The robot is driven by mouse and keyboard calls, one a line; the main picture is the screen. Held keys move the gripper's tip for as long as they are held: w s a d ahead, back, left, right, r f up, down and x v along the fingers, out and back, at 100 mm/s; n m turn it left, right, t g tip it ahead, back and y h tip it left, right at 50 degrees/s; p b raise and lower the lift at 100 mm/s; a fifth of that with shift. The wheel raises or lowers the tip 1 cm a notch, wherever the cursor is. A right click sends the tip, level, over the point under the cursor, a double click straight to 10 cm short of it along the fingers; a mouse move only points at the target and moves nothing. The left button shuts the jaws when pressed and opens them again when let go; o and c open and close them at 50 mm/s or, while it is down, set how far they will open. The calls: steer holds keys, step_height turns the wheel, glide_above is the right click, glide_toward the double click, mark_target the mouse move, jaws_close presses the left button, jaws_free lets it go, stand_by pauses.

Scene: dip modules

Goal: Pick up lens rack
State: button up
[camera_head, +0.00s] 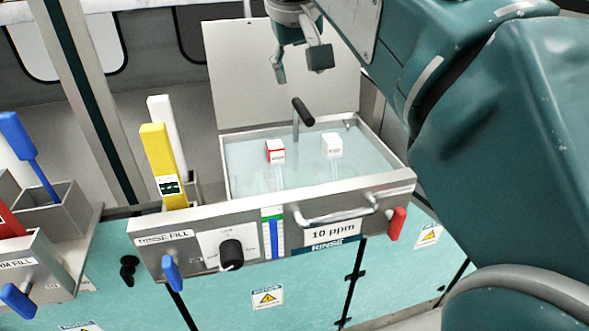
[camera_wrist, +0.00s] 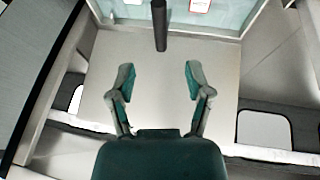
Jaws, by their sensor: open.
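Two small block-shaped tops stand in the liquid of the rinse tank (camera_head: 345,244). One is white with red edges (camera_head: 275,151), the other plain white (camera_head: 332,145). Pale, clear shapes hang under both, and either could be the lens rack; I cannot tell which. In the wrist view, the red-edged block (camera_wrist: 199,5) is at the top edge, cut off, and part of the white one (camera_wrist: 133,2) shows. My gripper (camera_head: 300,69) is open and empty, above and behind the tank in the head view. Its two fingers (camera_wrist: 160,78) are spread apart in the wrist view.
A black-handled metal rod (camera_head: 304,112) rises at the tank's back, near my gripper. The raised lid (camera_head: 235,75) stands behind it. Yellow (camera_head: 158,160) and white (camera_head: 165,118) upright pieces stand left. Another station with a blue handle (camera_head: 18,135) is further left.

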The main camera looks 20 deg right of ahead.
mark_target(300, 106)
steer(key=x, duration=0.5)
steer(key=shift+d, duration=0.15)
steer(key=shift+f, duration=0.25)
steer(key=x, duration=0.2)
steer(key=w+x, duration=0.1)
steer(key=x, duration=0.1)
steer(key=shift+w+f, duration=0.2)
steer(key=shift+f, duration=0.15)
steer(key=shift+c, duration=0.3)
jaws_close()
